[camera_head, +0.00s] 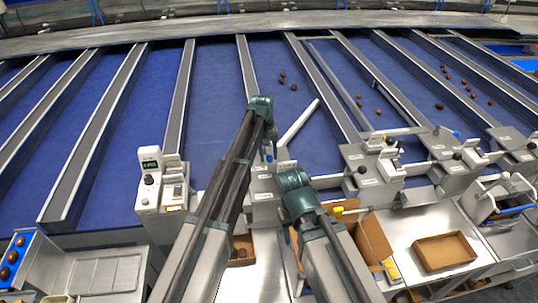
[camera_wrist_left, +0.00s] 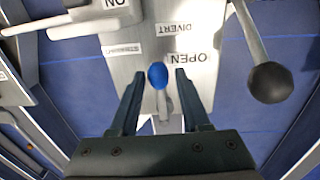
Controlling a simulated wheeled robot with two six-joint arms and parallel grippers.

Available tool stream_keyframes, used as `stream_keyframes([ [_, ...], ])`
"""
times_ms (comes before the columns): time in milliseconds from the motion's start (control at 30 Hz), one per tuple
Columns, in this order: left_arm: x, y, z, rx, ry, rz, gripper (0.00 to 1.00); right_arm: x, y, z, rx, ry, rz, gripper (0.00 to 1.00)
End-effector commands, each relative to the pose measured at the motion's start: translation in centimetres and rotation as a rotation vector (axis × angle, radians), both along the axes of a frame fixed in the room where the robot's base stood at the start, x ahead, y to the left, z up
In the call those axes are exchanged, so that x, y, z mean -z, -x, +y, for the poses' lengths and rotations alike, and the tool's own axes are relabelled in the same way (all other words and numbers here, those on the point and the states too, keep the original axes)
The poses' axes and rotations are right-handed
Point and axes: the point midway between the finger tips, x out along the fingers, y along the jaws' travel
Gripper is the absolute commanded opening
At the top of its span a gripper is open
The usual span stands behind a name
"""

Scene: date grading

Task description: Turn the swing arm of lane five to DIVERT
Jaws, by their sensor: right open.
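My left gripper (camera_head: 266,148) hangs over a grey lane control box (camera_head: 264,190) in the head view. In the left wrist view the left gripper (camera_wrist_left: 159,78) is open, with a blue knob (camera_wrist_left: 157,74) between its fingertips and a gap on each side. The knob sits on a short metal lever (camera_wrist_left: 162,105). A plate (camera_wrist_left: 200,38) beyond it reads DIVERT and OPEN, upside down. A pale swing arm (camera_head: 300,121) slants up and right from the box across the blue lane. My right gripper (camera_head: 295,183) is low, beside that box, and open; its fingers are mostly hidden.
A black ball-ended lever (camera_wrist_left: 270,82) stands to the right in the wrist view. Similar control boxes (camera_head: 372,168) line the lanes rightward. A white unit with a green display (camera_head: 150,165) stands left. Dates (camera_head: 282,78) lie on the blue belts. A cardboard box (camera_head: 443,252) is at front right.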

Motion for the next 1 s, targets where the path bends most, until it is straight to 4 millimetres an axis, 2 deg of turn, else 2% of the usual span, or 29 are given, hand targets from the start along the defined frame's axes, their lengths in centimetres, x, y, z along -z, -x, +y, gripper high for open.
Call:
stream_keyframes([
  [367, -0.1, 0.0, -0.1, -0.002, 0.002, -0.001, 0.59, -0.1, 0.0, 0.0, 0.000, 0.000, 0.000, 0.50],
  [567, -1.0, 0.0, 0.0, -0.002, 0.002, -0.001, 0.59, -1.0, 0.0, 0.0, 0.000, 0.000, 0.000, 0.50],
  [767, -3.1, 0.0, 0.2, -0.002, 0.002, -0.001, 0.59, -3.1, 0.0, 0.0, 0.002, -0.001, 0.001, 0.50],
  [1000, -6.8, 0.1, 0.5, -0.002, 0.001, -0.001, 0.59, -6.8, 0.0, 0.0, -0.001, 0.000, 0.002, 0.50],
])
